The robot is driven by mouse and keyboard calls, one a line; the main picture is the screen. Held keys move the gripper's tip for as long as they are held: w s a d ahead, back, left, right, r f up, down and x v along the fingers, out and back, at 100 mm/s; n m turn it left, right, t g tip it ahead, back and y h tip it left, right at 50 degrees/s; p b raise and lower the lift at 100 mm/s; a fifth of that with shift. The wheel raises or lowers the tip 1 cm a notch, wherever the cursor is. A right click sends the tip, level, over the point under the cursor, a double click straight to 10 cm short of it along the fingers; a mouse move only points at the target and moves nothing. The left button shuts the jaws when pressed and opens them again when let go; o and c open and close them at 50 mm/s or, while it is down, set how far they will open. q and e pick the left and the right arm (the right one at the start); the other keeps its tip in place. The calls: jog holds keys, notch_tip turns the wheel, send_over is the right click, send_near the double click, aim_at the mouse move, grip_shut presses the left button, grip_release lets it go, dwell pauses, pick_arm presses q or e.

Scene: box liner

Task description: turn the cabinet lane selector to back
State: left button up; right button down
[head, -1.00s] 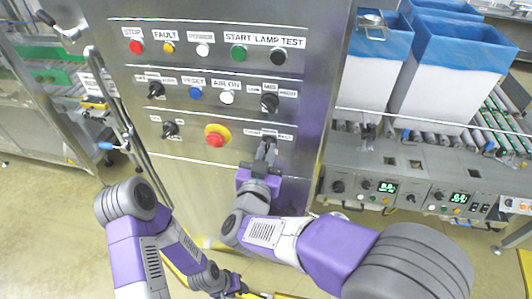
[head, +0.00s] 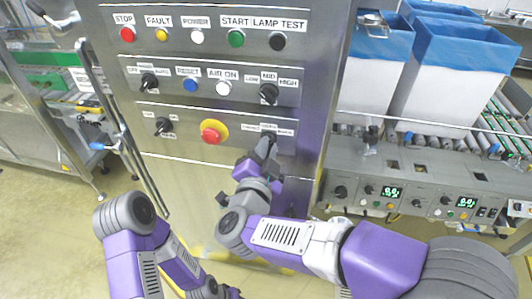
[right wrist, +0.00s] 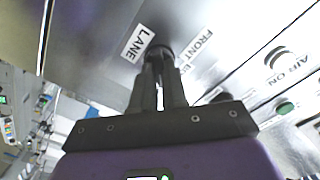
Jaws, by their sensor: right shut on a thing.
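The lane selector (right wrist: 159,49) is a small dark knob at the lower right of the steel cabinet panel. In the head view my right gripper covers most of it. My right gripper (head: 266,143) is shut on this knob, and its dark fingers (right wrist: 158,72) meet the knob in the right wrist view. The LANE label (right wrist: 137,43) and a label reading FRONT (right wrist: 204,44) lie on either side of the knob there. The gripper hides part of the lettering, and the exact direction of the knob is hard to tell. My left gripper is not in view; only its arm shows.
A red emergency button (head: 213,131) on a yellow ring sits left of the selector. Other knobs, including the LOW-MID-HIGH one (head: 268,94), and coloured buttons are above. A roller conveyor (head: 475,135) with blue-lined boxes (head: 455,70) stands at right.

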dwell(0.3)
jog(key=c, duration=1.2)
grip_release()
jog(key=shift+o, duration=0.2)
jog(key=shift+s, duration=0.1)
jog(key=s+a+p, duration=0.1)
jog(key=s, duration=0.6)
jog(key=shift+s+a, duration=0.15)
jog(key=shift+a, duration=0.1)
